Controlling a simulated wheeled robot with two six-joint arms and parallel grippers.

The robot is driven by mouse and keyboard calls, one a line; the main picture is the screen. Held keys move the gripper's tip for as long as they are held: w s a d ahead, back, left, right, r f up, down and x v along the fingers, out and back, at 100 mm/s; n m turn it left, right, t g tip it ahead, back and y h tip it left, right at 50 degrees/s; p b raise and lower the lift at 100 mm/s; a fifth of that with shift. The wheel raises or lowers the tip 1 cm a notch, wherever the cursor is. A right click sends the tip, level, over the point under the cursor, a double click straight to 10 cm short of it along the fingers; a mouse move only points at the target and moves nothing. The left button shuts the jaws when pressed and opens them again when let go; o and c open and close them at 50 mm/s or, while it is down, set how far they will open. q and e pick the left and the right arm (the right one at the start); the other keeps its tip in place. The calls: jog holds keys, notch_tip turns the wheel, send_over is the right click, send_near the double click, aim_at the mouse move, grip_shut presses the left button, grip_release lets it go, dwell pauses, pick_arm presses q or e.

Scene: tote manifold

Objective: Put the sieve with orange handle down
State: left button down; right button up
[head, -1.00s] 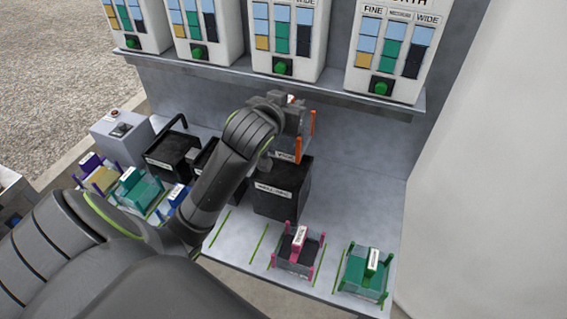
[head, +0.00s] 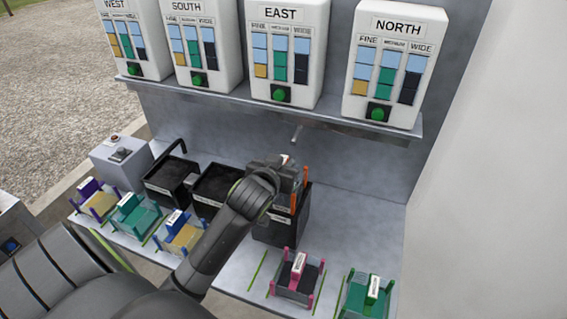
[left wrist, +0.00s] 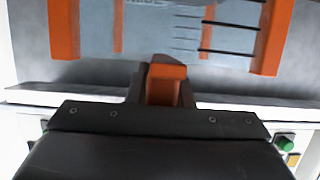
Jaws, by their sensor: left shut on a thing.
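My left gripper (head: 286,170) is shut on the sieve with orange handle, whose orange posts (head: 305,177) show beside the jaws in the head view. In the left wrist view the jaws (left wrist: 160,85) close around its orange handle, and its grey body (left wrist: 165,35) and orange side posts (left wrist: 272,38) show beyond. In the head view the sieve is at the black bin (head: 280,228), by its top opening. My arm hides part of both, so I cannot tell how far inside it is. My right gripper is not in view.
Sieves with pink posts (head: 296,285) and green posts (head: 368,300) stand at the bench front. Several more stand at the left, beside open black bins (head: 172,178). A spout (head: 297,133) hangs under the shelf with labelled dispensers (head: 288,50). Bare bench lies right of the bin.

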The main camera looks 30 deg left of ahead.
pick_arm(q)
jog(key=c, duration=1.3)
grip_release()
jog(key=shift+f, duration=0.1)
jog(key=shift+r, duration=0.2)
jog(key=p+v, duration=0.2)
jog(key=v, duration=1)
jog(key=shift+f, duration=0.1)
